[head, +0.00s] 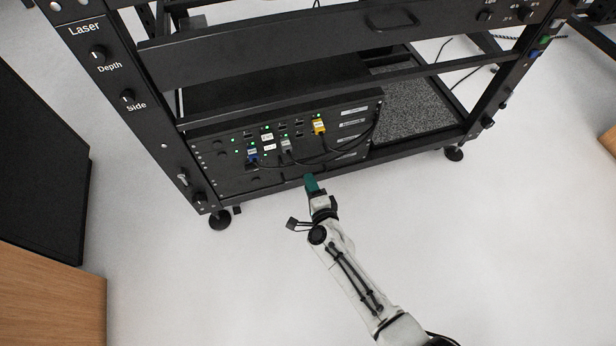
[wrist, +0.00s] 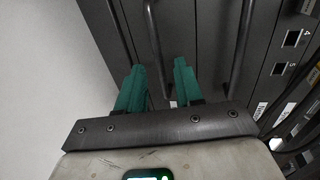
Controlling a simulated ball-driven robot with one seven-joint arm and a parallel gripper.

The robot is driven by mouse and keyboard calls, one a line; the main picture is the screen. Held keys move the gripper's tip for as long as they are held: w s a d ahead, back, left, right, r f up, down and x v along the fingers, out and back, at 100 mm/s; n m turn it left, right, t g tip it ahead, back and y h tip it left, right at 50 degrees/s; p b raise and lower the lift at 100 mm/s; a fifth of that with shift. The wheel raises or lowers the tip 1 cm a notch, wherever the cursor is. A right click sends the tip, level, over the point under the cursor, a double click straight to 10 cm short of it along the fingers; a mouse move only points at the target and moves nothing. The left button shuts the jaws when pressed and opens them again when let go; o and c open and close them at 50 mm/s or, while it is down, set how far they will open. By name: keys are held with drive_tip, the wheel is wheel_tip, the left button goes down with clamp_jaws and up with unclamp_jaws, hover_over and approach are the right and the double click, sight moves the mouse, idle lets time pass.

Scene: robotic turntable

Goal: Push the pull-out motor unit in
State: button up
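The motor unit (head: 225,170) is a black front panel low in the rack, with small green lights and blue, grey and yellow plugs. I cannot tell how far it stands out of the rack. My gripper (head: 310,179), with green fingers, is at the lower front edge of the panel, right of its middle. In the wrist view my gripper (wrist: 159,68) has its two fingers apart, with nothing held between them. A dark bar handle (wrist: 153,40) on a dark panel lies just ahead of the fingers. Contact cannot be made out.
Black cables (head: 310,162) hang across the panel's front near my gripper. The black rack frame (head: 160,140) stands on round feet. A grey speckled surface (head: 415,105) lies right of the unit. A wooden cabinet (head: 50,290) is at the left. The white floor (head: 200,290) in front is clear.

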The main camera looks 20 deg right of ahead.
drive_tip(key=p+v, duration=0.2)
drive_tip(key=v, duration=0.6)
drive_tip(key=shift+w, duration=0.1)
